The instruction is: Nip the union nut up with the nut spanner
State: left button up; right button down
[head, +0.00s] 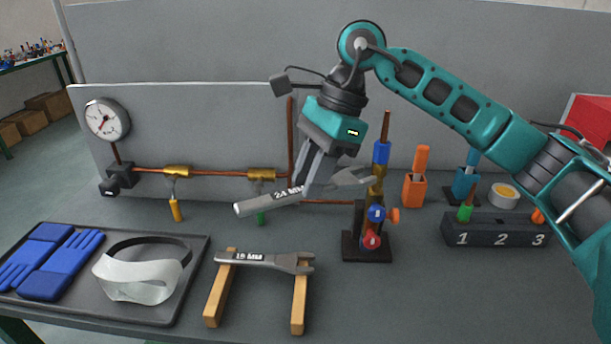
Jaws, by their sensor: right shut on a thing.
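My right gripper (314,182) is shut on the grey spanner marked 24 (268,202). The spanner is held in the air, its handle end to the left and its open jaw to the right. The jaw reaches to the brass fitting (376,189) on the upright pipe of the stand, where a nut would be. I cannot tell whether the jaw is around the brass part or only in front of or beside it. A second spanner, marked MM (255,259), lies across two wooden bars. My left gripper is not in view.
The stand (366,247) carries blue and red knobs. A black tray (190,290) with blue gloves (62,262) and a white visor (135,278) lies at left. A gauge (106,119) and copper pipe are behind. A numbered block (482,230) and orange holder (414,190) stand right.

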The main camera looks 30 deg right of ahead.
jog(key=shift+d, duration=0.25)
dwell(0.3)
jog(key=shift+d, duration=0.3)
jog(key=shift+d+b, duration=0.35)
jog(key=shift+d, duration=0.75)
